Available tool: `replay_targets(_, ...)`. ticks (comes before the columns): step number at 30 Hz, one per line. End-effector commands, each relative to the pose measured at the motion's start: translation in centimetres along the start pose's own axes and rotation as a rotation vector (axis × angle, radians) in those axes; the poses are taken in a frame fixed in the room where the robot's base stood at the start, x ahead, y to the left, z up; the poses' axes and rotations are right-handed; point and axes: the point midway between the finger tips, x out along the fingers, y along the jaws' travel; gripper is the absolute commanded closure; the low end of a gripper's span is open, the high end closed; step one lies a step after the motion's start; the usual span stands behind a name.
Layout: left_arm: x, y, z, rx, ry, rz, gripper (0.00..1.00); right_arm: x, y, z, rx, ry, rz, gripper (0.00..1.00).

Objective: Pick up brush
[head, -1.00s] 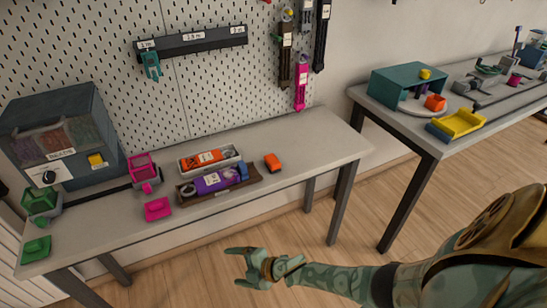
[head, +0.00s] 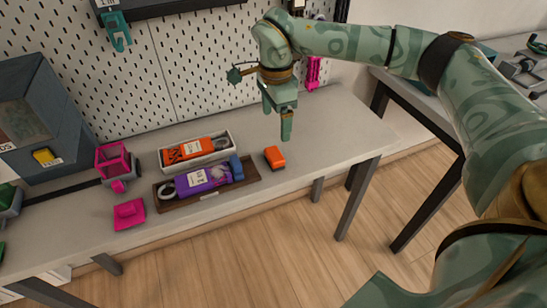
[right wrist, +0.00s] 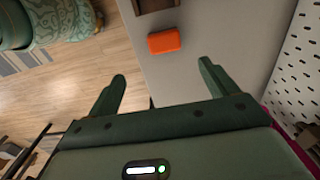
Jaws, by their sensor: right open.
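A small orange block-shaped thing (head: 274,157) with a dark lower part lies on the grey bench, right of the trays. It may be the brush; I see no bristles clearly. In the right wrist view the orange thing (right wrist: 164,41) lies ahead of the fingertips, roughly centred between them. My right gripper (head: 277,122) is open and empty, pointing down above the bench, just behind and above the orange thing and apart from it. It also shows in the right wrist view (right wrist: 162,72), fingers wide apart. My left gripper is not in view.
A brown tray (head: 251,178) with a purple pouch and a pale tray (head: 164,163) with an orange pouch lie left of the orange thing. A pink piece (head: 129,213) lies farther left. The pegboard (head: 190,70) rises behind. The bench's right end is clear.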

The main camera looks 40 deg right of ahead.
Motion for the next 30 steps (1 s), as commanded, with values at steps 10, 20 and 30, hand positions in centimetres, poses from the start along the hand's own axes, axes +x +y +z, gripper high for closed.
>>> replay_targets(10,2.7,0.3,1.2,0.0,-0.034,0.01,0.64,6.9,-0.1,0.1,0.001,-0.002,0.004,0.15)
replay_targets(20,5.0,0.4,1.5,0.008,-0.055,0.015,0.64,10.9,-0.9,-0.1,0.002,-0.001,0.008,0.15)
replay_targets(30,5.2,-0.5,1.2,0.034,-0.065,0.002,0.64,12.1,-0.8,-0.1,0.002,-0.003,-0.001,0.15)
